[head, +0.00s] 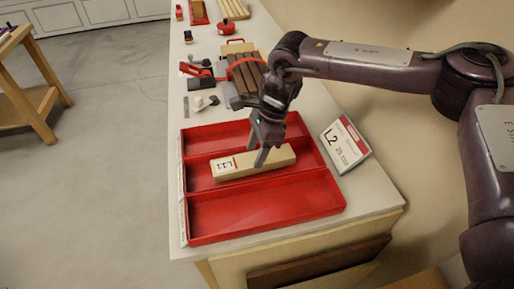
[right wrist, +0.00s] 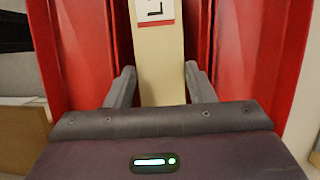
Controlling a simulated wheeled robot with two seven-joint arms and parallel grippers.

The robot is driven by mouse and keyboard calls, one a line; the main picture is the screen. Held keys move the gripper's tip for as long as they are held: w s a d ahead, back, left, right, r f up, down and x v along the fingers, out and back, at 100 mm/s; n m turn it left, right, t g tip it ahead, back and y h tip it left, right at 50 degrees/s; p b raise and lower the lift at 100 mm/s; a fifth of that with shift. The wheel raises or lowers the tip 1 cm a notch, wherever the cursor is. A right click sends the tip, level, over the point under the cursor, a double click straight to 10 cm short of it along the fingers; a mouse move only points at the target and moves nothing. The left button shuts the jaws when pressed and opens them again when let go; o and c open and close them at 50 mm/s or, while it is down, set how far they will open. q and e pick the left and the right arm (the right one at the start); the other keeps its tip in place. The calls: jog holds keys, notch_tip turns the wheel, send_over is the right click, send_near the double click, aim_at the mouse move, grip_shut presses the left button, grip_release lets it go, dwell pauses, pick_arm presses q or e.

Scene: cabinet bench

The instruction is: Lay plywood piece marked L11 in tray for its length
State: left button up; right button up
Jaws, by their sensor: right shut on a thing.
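The plywood piece (head: 230,166) is a pale block with a white and red label on its left end; the label's mark is too small to read surely. It is in or just over the middle compartment of the red three-compartment tray (head: 265,213), lying along it. I cannot tell whether it touches the tray floor. My right gripper (head: 262,157) points down and is shut on the piece near its middle. In the right wrist view the piece (right wrist: 160,62) runs between the fingers (right wrist: 157,85), red tray walls on both sides. My left gripper is not in view.
A sign card (head: 345,146) reading L2 stands right of the tray. Behind the tray are dark brown wood strips (head: 246,75), a red-handled clamp-like tool (head: 197,72) and small white items (head: 203,102). The near and far tray compartments look empty. A wooden trolley (head: 33,90) stands at left.

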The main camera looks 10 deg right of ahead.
dwell(0.3)
jog(key=o, duration=1.6)
jog(key=shift+c, duration=0.2)
jog(key=shift+c, duration=0.6)
jog(key=shift+r, duration=0.15)
notch_tip(320, 180, up, 10)
jog(key=p, duration=0.7)
jog(key=shift+p, duration=0.3)
